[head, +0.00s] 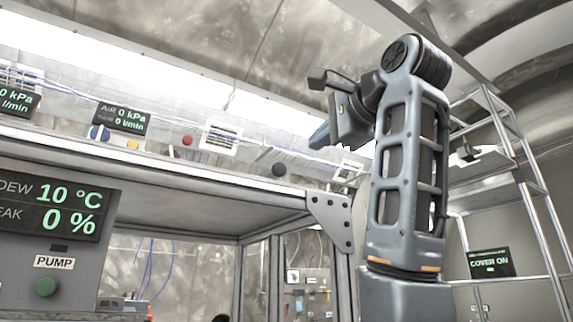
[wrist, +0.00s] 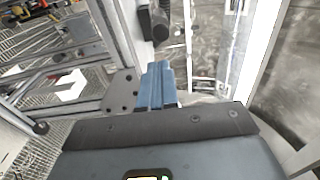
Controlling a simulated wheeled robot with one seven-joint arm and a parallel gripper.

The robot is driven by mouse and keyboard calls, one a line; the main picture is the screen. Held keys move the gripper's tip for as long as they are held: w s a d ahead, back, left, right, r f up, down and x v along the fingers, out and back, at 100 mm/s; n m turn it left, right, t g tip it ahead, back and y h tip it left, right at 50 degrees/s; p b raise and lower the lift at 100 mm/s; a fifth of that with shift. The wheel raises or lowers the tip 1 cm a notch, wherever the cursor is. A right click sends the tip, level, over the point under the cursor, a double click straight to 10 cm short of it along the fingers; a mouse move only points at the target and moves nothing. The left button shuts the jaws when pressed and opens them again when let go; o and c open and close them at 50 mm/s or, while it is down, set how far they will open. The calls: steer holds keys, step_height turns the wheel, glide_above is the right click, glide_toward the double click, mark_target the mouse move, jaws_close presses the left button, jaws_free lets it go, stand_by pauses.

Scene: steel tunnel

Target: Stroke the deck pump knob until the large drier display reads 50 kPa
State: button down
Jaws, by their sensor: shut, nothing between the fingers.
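A large dark display (head: 55,207) at the lower left of the head view reads DEW 10 °C and a partly cut-off line, 0 %. No kPa reading shows on its visible part. A black round knob (head: 279,170) sits on the upper deck; I cannot tell which knob is the deck pump knob. My gripper (head: 320,138) is raised above and right of the black knob, shut and empty. Its blue fingers (wrist: 157,85) are together in the wrist view, just below a dark rounded part (wrist: 152,22).
A smaller display (head: 122,118) on the deck reads AIR 0 kPa and 0 l/min. Blue, yellow and red buttons (head: 187,140) line the deck. A steel corner bracket (head: 333,222) lies below my gripper. A COVER ON display (head: 490,262) and metal rack (head: 530,190) stand right.

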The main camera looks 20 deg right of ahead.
mark_target(279, 168)
steer(key=w+p, duration=0.1)
steer(key=w, duration=0.3)
steer(key=w+a+p, duration=0.1)
steer(key=w+p, duration=0.1)
steer(key=w, duration=0.2)
steer(key=w+p, duration=0.1)
steer(key=w, duration=0.3)
steer(key=shift+w+a+r+p, duration=0.2)
steer(key=shift+a+r+p, duration=0.05)
steer(key=shift+a+p, duration=0.1)
steer(key=shift+w+a+f, duration=0.1)
steer(key=shift+w, duration=0.45)
